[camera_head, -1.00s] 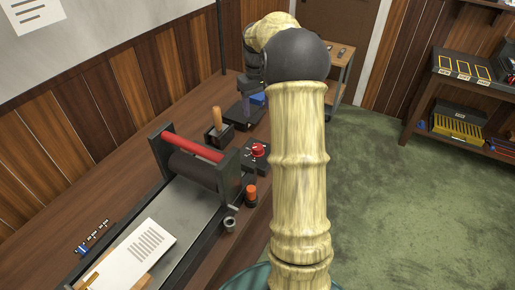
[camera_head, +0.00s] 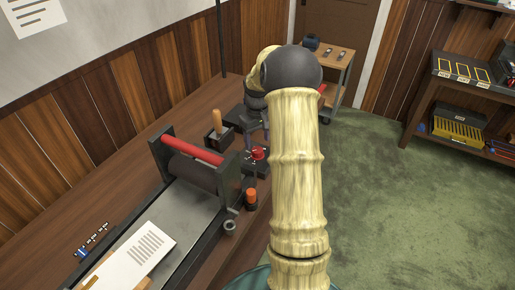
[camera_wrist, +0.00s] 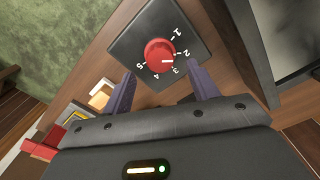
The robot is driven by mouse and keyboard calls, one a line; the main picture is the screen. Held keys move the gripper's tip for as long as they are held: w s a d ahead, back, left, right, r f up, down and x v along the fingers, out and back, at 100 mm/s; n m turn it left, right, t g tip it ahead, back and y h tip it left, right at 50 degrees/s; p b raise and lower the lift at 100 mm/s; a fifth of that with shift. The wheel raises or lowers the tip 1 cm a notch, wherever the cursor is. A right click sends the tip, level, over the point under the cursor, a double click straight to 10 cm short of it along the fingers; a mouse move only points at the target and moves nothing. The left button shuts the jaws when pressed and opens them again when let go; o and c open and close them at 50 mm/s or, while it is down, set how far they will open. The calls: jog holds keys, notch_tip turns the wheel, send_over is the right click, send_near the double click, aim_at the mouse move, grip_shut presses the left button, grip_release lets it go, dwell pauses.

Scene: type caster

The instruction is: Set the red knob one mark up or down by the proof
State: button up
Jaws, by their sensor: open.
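The red knob (camera_head: 258,153) sits on a small dark box on the bench, beside the press. In the wrist view the red knob (camera_wrist: 157,50) shows at upper middle, on a dark plate with white numerals around it. Its white pointer line faces right, toward the 2 and 3; which mark it meets I cannot tell. My gripper (camera_wrist: 162,88) is open and empty, its two fingers apart just short of the knob. In the head view my gripper (camera_head: 255,133) is just behind the knob. The proof (camera_head: 137,255), a printed white sheet, lies on the press bed; its print is too small to read.
The press with its red bar (camera_head: 193,149) stands left of the knob. An orange-topped part (camera_head: 251,196) is close in front of the knob. A wooden-handled tool (camera_head: 217,121) stands behind left. A cart (camera_head: 338,75) is at the back; the green floor at right is clear.

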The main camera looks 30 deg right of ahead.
aim_at(257, 149)
notch_tip(257, 149, down, 5)
jog(key=shift+f, duration=0.1)
jog(key=shift+c, duration=0.2)
jog(key=c, duration=0.9)
